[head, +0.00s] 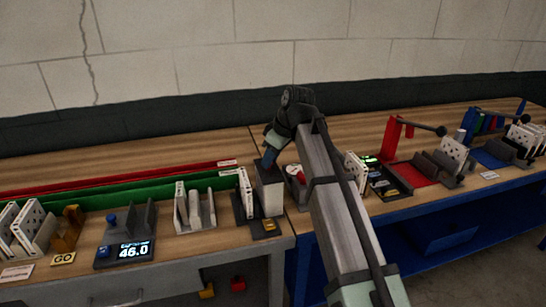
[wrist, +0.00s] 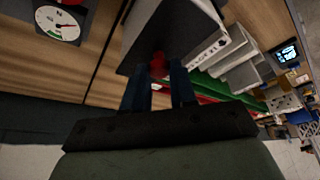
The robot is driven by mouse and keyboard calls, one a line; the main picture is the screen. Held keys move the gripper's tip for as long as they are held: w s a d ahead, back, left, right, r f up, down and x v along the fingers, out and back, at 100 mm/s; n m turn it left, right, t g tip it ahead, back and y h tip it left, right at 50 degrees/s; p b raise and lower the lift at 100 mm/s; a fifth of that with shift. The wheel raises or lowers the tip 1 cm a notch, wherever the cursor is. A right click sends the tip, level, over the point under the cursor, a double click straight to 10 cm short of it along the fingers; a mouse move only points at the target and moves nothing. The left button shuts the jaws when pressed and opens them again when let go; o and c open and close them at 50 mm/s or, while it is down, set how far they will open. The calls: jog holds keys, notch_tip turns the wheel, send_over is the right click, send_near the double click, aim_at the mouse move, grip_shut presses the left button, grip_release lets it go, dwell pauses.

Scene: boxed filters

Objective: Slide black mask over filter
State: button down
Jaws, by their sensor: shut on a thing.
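My gripper (head: 270,154) points down at the middle of the bench, just above a dark-topped block. In the wrist view its two dark blue fingers (wrist: 159,90) are closed around a small red knob (wrist: 158,64). The knob stands on a dark plate, which looks like the black mask (wrist: 135,62). A pale box with printed lettering, likely a filter (wrist: 208,46), is beside and beyond the plate. In the head view the white face of a box (head: 271,200) shows under the dark top. I cannot tell how far the mask covers it.
A round dial (wrist: 58,26) is near the block. A red fixture (head: 395,140) and several white filters stand right. Bare wood (head: 200,145) lies behind.

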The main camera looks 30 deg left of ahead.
jog(key=s+a, duration=0.4)
jog(key=shift+s+a, duration=0.15)
jog(key=c, duration=0.9)
grip_release()
jog(key=shift+r, duration=0.1)
jog(key=v, duration=1.3)
jog(key=shift+d+r, duration=0.2)
jog(key=shift+r, duration=0.05)
